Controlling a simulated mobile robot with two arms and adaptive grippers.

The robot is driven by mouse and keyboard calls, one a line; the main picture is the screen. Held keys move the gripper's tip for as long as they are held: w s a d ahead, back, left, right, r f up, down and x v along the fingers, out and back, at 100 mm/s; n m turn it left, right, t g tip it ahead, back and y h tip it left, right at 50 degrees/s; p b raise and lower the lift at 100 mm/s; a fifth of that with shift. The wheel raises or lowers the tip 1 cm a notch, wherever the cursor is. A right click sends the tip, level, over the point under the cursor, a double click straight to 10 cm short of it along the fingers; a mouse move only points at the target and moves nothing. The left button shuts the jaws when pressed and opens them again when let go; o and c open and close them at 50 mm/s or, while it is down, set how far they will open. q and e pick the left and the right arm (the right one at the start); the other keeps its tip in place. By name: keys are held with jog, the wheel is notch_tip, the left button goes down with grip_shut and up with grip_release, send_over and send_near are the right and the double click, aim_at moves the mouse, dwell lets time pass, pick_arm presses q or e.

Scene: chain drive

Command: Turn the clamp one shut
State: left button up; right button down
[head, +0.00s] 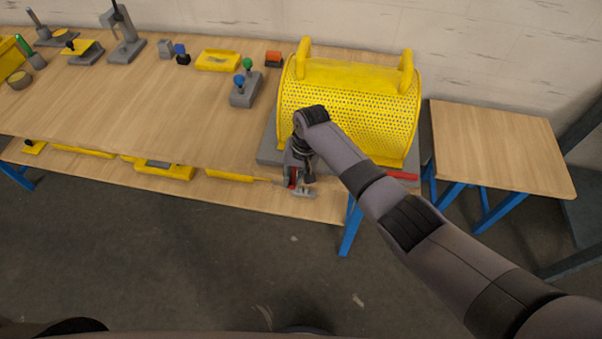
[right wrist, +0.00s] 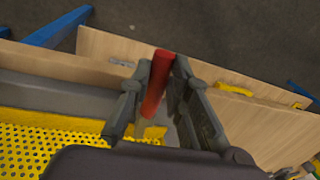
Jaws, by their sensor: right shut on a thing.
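A yellow perforated guard (head: 350,110) with two handles sits on a grey base (head: 268,150) at the table's right end. A red clamp handle (right wrist: 157,85) lies between the fingers of my right gripper (right wrist: 163,72), which is shut on it. In the head view my right gripper (head: 300,182) is at the front left of the guard, and only a little red shows beside it. A second red handle (head: 403,175) lies at the front right of the base. I cannot tell from a label which clamp is clamp one. My left gripper is not in view.
Blue and green knobbed parts (head: 243,95), an orange-red block (head: 274,59) and a yellow tray (head: 218,60) stand left of the guard. Yellow tools lie on the lower shelf (head: 215,190). A small side table (head: 500,150) stands at the right.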

jog(key=shift+a+r+m, duration=0.15)
jog(key=shift+a+m, duration=0.2)
jog(key=shift+m, duration=0.15)
jog(key=shift+a+p, duration=0.2)
jog(key=shift+p, duration=0.2)
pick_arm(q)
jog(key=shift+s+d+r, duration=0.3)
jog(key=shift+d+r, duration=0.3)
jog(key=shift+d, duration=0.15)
pick_arm(e)
jog(key=shift+w+m, duration=0.1)
jog(key=shift+m, duration=0.3)
jog(key=c, duration=1.5)
grip_release()
jog(key=r, duration=0.4)
jog(key=d+r, duration=0.1)
jog(key=r, duration=0.2)
jog(key=d+r, duration=0.1)
jog(key=r, duration=0.3)
jog(key=shift+s+d+r, duration=0.15)
jog(key=shift+s+r, duration=0.05)
jog(key=shift+r, duration=0.1)
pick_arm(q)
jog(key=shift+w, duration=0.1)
